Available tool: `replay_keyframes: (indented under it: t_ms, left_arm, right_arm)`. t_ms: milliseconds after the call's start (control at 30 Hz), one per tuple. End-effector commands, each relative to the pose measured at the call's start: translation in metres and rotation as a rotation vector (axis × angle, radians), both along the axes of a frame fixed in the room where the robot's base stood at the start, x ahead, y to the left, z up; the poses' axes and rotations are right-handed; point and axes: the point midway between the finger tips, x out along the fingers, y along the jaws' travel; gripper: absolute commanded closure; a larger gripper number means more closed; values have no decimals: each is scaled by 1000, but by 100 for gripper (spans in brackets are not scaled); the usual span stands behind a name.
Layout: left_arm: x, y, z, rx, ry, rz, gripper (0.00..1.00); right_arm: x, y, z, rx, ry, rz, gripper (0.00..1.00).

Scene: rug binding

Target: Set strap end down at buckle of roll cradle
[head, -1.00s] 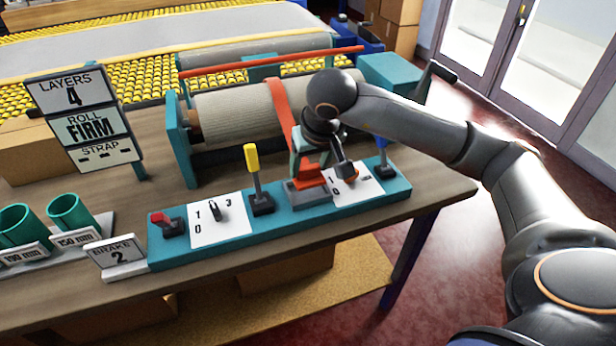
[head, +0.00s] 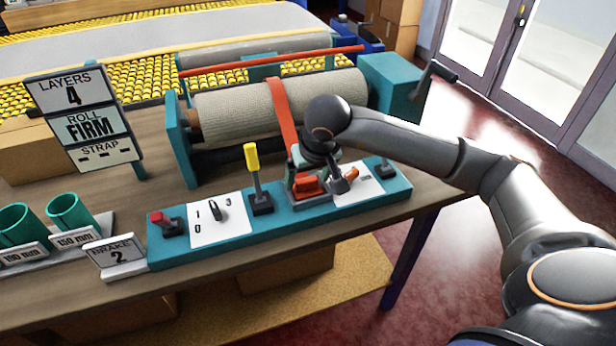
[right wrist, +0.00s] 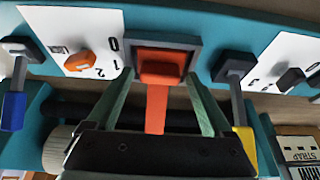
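The orange strap (head: 284,115) runs over the rolled rug (head: 235,112) and down to the buckle (head: 311,203) on the teal rail of the roll cradle. In the right wrist view the strap end (right wrist: 160,72) lies in the dark square frame of the buckle (right wrist: 188,45). My right gripper (head: 309,187) is down at the buckle. Its two green fingers (right wrist: 161,76) stand on either side of the strap end, with narrow gaps showing. The head view partly hides the fingertips. My left gripper is not in view.
A yellow-handled lever (head: 252,165) stands left of the buckle. A dial card with an orange knob (right wrist: 80,61) and a blue-handled lever (right wrist: 14,108) are on its other side. A red-topped switch (head: 160,218) and a sign board (head: 85,115) are farther left.

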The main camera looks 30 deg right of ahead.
Motion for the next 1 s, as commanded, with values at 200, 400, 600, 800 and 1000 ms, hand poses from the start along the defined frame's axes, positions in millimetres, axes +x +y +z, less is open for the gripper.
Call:
replay_keyframes:
  t_ms: [200, 400, 600, 800, 1000]
  left_arm:
    - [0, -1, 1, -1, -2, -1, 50]
    - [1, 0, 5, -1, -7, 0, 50]
    - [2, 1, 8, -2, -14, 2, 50]
    - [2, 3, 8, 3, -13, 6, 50]
    - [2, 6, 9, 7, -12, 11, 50]
  right_arm:
    - [0, 0, 0, 0, 0, 0, 8]
    - [-1, 0, 8, 0, -2, 0, 8]
    - [-14, 3, 44, 0, -7, 1, 8]
    - [-31, 7, 83, 0, -5, 0, 8]
    - [-42, 10, 108, 1, -2, -1, 8]
